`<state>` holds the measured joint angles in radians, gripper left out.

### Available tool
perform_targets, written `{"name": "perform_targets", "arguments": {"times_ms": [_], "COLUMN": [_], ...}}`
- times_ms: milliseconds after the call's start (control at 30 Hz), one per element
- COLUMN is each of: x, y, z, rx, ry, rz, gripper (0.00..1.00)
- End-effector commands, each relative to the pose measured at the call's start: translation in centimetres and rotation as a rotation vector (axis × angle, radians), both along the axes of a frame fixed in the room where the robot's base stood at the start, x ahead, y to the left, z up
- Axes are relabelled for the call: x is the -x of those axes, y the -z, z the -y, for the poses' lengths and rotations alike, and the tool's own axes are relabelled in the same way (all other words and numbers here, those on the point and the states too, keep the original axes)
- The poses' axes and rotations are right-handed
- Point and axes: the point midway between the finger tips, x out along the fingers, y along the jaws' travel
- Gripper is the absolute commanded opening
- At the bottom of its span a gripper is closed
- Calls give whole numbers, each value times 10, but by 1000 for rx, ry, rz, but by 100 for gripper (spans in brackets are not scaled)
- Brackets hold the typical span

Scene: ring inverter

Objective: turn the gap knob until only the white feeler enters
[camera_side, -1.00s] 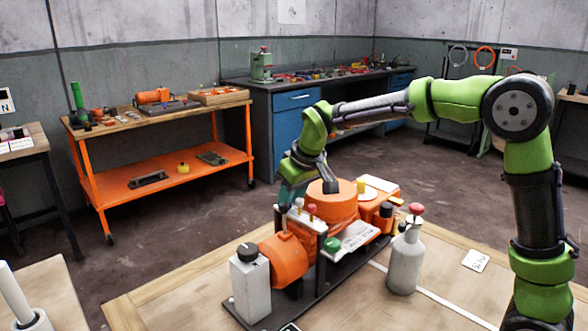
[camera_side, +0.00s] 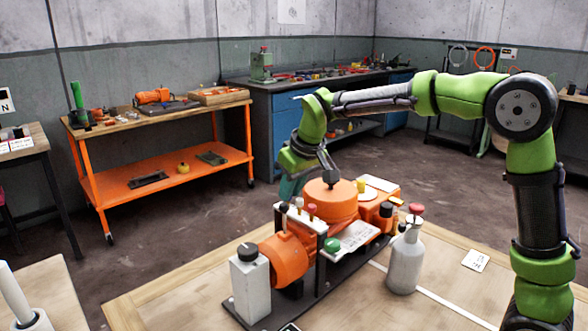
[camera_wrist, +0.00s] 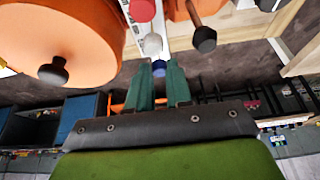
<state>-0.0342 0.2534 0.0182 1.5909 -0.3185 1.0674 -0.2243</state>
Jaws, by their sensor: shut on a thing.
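My gripper (camera_side: 287,192) reaches down behind the orange machine. In the wrist view its teal fingers (camera_wrist: 160,80) are closed around a blue-topped feeler (camera_wrist: 158,68). Whether that feeler is raised is hidden. The white feeler (camera_side: 299,203) and red feeler (camera_side: 312,210) stand beside it in a row; the white feeler (camera_wrist: 152,44) is nearest it in the wrist view. A dark knob (camera_side: 248,251) sits on the grey block at the machine's front left. A green knob (camera_side: 331,245) is near the centre. I cannot tell which one is the gap knob.
A large orange drum (camera_side: 326,204) with a dark knob on top stands close to the gripper. A grey bottle (camera_side: 405,262) with a red cap stands right of the machine. The wooden table (camera_side: 428,310) is clear in front of the bottle.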

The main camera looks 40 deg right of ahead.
Motion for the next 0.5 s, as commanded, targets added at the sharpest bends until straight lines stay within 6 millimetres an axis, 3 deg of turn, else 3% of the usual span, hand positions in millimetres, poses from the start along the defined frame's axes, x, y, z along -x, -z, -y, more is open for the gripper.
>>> {"name": "perform_targets", "arguments": {"times_ms": [167,200,233,500], "x": [0,0,0,0], "y": [-7,-7,-7,-5], "z": [0,0,0,0], "rx": [-2,-2,-2,-2], "ry": [2,3,3,2], "rz": [12,12,13,9], "gripper": [0,26,31,31]}}
